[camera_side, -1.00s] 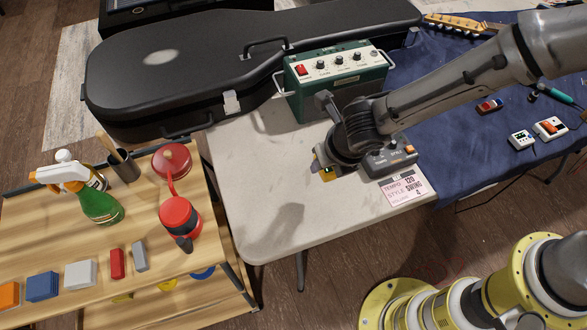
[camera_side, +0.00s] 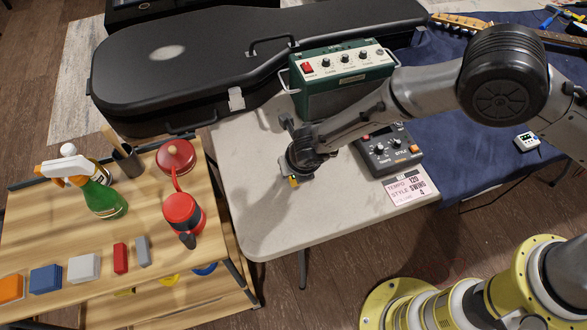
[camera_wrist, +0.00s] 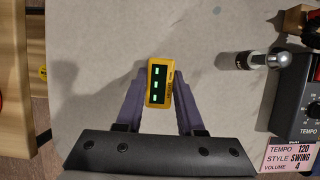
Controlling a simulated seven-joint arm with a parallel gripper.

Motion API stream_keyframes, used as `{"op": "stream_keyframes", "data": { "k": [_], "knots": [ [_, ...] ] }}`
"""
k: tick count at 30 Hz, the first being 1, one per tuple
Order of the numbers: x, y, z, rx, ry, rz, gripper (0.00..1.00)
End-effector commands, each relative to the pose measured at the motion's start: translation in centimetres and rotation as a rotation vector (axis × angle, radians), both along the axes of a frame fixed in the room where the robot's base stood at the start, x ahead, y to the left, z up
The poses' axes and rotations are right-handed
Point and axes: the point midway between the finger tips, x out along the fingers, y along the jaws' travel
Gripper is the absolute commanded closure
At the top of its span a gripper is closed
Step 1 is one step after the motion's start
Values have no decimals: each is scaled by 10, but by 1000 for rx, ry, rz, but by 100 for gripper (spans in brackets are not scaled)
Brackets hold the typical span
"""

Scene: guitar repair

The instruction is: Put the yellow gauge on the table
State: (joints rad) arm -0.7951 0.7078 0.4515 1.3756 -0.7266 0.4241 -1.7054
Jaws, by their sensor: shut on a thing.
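The yellow gauge (camera_wrist: 158,84) is a small yellow block with a dark face and several green lit marks. My gripper (camera_wrist: 159,97) is shut on it, one finger on each side, in the wrist view. In the side view my gripper (camera_side: 294,180) holds the yellow gauge (camera_side: 294,183) over the pale table (camera_side: 275,220), left of the drum machine. I cannot tell whether the gauge touches the tabletop. The wrist view shows the pale table (camera_wrist: 110,50) around and beneath it.
A dark drum machine (camera_side: 390,150) and a pink tempo card (camera_side: 410,186) lie on the table's right. A green amplifier (camera_side: 345,88) and black guitar case (camera_side: 210,65) are behind. The table's front left is clear.

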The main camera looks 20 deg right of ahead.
Motion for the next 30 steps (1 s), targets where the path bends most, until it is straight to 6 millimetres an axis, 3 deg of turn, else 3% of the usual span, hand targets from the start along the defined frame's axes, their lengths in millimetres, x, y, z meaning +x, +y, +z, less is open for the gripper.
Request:
{"op": "stream_keyframes", "data": {
  "k": [10,11,16,25,30],
  "knots": [
    [0,0,-3,1,-1,-1,100],
    [0,0,-4,2,0,-1,61],
    [0,0,-3,1,0,-1,33],
    [0,0,-1,1,-1,-1,33],
    [-5,1,14,4,-3,1,33]
  ]
}}
